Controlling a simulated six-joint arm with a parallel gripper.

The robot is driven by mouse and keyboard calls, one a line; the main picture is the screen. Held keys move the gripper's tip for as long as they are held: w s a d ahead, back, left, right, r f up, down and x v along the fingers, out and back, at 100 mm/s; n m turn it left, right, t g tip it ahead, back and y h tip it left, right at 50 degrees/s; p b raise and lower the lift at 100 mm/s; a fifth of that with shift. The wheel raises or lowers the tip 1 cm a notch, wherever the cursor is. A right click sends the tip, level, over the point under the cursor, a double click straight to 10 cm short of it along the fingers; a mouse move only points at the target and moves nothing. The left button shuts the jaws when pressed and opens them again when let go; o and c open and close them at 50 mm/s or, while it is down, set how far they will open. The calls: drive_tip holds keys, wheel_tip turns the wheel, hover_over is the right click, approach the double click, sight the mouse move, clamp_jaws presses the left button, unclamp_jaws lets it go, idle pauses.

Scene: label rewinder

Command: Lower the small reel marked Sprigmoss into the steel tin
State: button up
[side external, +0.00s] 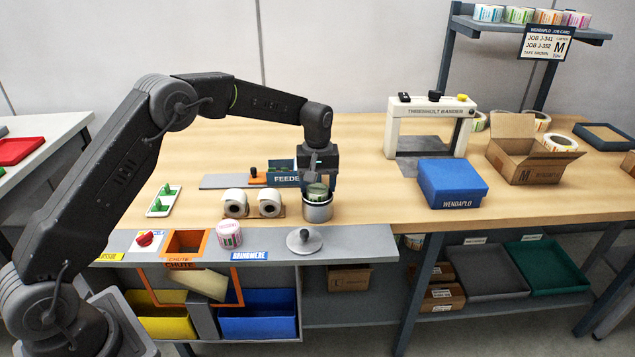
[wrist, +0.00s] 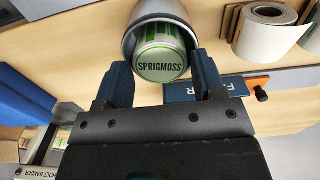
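The small reel marked SPRIGMOSS (wrist: 160,66), green and white, sits between the two fingers of my gripper (wrist: 161,80) in the wrist view. The fingers lie against its sides with no clear gap. In the side view the reel (side external: 317,189) is at the mouth of the steel tin (side external: 317,211), its upper part showing above the rim. The tin (wrist: 158,10) also shows in the wrist view, its rim around the far side of the reel. My gripper (side external: 318,183) points down over the tin. The tin's floor and the reel's lower end are hidden.
Two white rolls (side external: 252,204) stand just left of the tin. A lid with a black knob (side external: 304,240) and a pink-labelled reel (side external: 229,235) lie in front. Bench to the tin's right is clear up to the blue box (side external: 452,184).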

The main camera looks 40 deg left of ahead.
drive_tip(key=o, duration=0.4)
wheel_tip(320, 180, up, 14)
drive_tip(key=shift+f, duration=0.1)
idle(0.5)
